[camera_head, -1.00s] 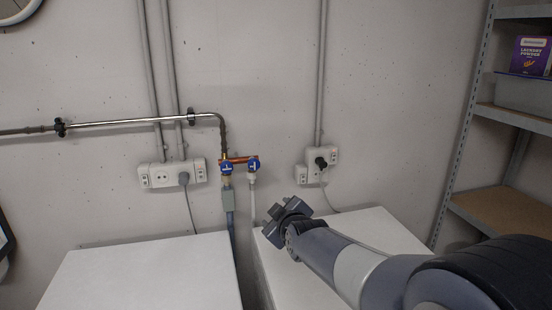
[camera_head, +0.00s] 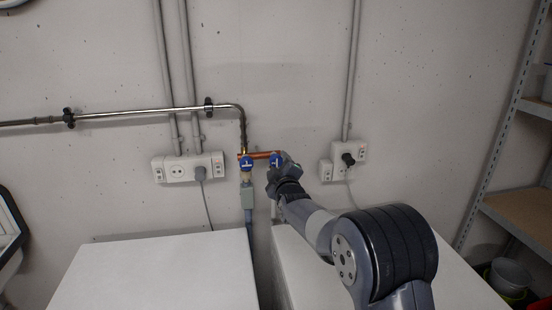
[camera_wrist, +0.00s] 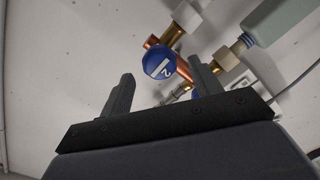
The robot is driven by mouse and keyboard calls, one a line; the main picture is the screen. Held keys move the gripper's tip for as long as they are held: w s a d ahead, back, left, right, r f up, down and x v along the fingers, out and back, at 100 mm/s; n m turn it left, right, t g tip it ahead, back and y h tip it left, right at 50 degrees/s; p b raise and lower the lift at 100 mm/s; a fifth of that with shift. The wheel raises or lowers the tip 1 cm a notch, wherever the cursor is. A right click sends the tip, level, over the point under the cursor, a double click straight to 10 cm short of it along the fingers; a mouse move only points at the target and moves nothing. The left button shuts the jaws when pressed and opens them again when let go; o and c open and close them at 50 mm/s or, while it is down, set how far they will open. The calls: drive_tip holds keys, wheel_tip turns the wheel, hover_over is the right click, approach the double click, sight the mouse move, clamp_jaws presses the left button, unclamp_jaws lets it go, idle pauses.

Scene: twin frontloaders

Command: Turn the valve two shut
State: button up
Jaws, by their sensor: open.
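Valve two is a round blue knob with a white bar and a white "2" (camera_wrist: 160,63). In the wrist view it shows just beyond and between my fingertips, and I cannot tell whether they touch it. In the head view it is the right-hand blue knob (camera_head: 276,159) on the short copper pipe, partly covered by my gripper. My gripper (camera_wrist: 161,70) is open, one finger to each side of the knob in the wrist view. Another blue valve (camera_head: 247,163) with a white bar sits to its left on the same pipe.
A grey fitting (camera_head: 247,198) hangs under the left valve. Socket strips (camera_head: 180,171) and a socket with a black plug (camera_head: 348,159) flank the pipes. Two white machine tops (camera_head: 150,275) stand below, a narrow gap between them. Metal shelving (camera_head: 515,150) stands at the right.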

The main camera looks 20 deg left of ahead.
sight(276, 163)
drive_tip(key=shift+p+x, duration=0.45)
drive_tip(key=shift+x, duration=1.5)
drive_tip(key=shift+f, duration=0.1)
drive_tip(key=c, duration=1)
